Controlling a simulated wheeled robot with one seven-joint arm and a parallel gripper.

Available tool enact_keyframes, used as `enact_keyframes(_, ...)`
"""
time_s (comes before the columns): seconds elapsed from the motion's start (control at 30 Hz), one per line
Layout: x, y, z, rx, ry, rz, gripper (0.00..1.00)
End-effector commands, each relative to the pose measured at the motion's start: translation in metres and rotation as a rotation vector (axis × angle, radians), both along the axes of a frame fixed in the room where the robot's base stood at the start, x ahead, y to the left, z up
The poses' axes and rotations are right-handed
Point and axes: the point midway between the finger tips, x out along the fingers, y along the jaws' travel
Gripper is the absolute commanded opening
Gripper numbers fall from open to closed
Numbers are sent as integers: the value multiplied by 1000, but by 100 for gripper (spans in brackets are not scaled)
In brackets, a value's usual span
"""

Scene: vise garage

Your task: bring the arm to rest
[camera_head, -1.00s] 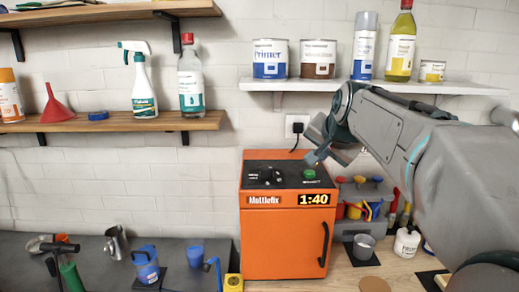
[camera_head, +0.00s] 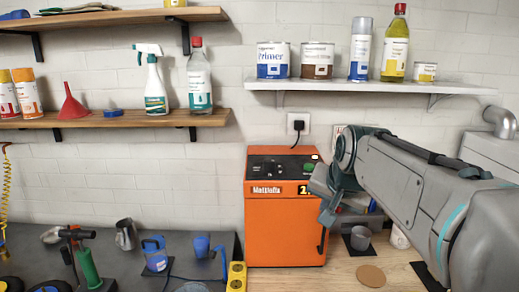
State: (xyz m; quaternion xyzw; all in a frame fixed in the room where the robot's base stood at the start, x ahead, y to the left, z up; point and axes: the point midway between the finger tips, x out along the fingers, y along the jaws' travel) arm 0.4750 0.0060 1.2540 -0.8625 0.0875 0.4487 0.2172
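My gripper (camera_head: 328,207) is in the camera_head view at the end of my grey arm, which reaches in from the right. It is in front of the right side of the orange box-shaped machine (camera_head: 283,232) and covers part of its display. The fingers are small and seen from behind, so I cannot tell whether they are open or shut. I see nothing held in them.
A shelf (camera_head: 380,86) with cans and bottles hangs above my arm.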

Motion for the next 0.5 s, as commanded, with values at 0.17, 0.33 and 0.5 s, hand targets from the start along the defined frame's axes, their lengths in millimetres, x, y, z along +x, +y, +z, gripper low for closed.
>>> enact_keyframes(0.17, -59, 0, -50, -93, 105, 117, 0)
enact_keyframes(0.33, -130, -2, -109, -187, 228, 275, 0)
enact_keyframes(0.5, -175, -5, -145, -234, 304, 382, 0)
